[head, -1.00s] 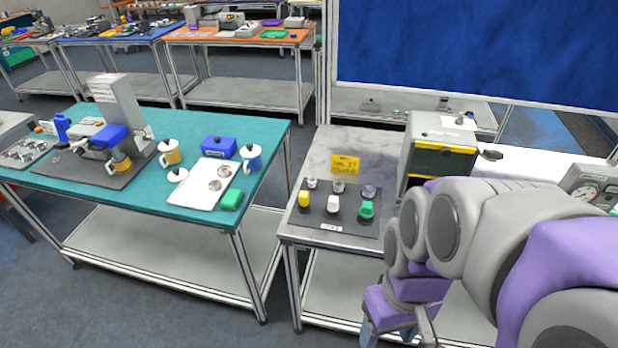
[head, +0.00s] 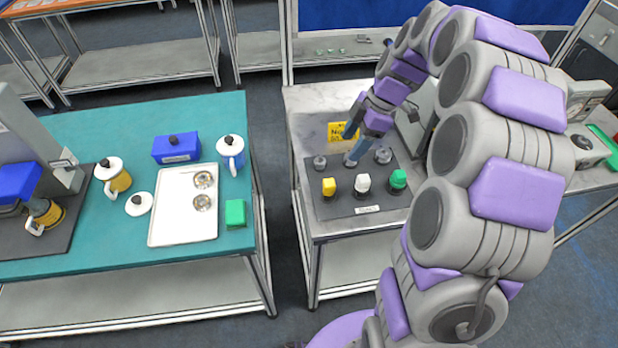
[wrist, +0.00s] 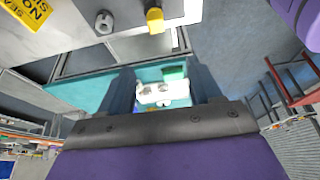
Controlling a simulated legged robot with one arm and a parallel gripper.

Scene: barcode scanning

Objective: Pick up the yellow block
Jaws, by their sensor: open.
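The yellow block (head: 329,187) stands at the left end of a row of blocks on a dark mat (head: 328,206), with a white block (head: 363,184) and a green block (head: 398,180) to its right. It also shows at the top of the wrist view (wrist: 155,18). My gripper (head: 352,159) reaches down behind the row, apart from the yellow block. Its two fingers also show in the wrist view (wrist: 163,88), spread apart with nothing held between them. The fingertips are small and partly unclear in the head view.
Grey pegs (head: 319,162) stand behind the row, and a yellow sign (head: 342,132) lies farther back. A grey machine (head: 420,105) stands to the right, partly hidden by my arm. A teal table (head: 100,235) with a white tray (head: 183,230) and mugs is at the left.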

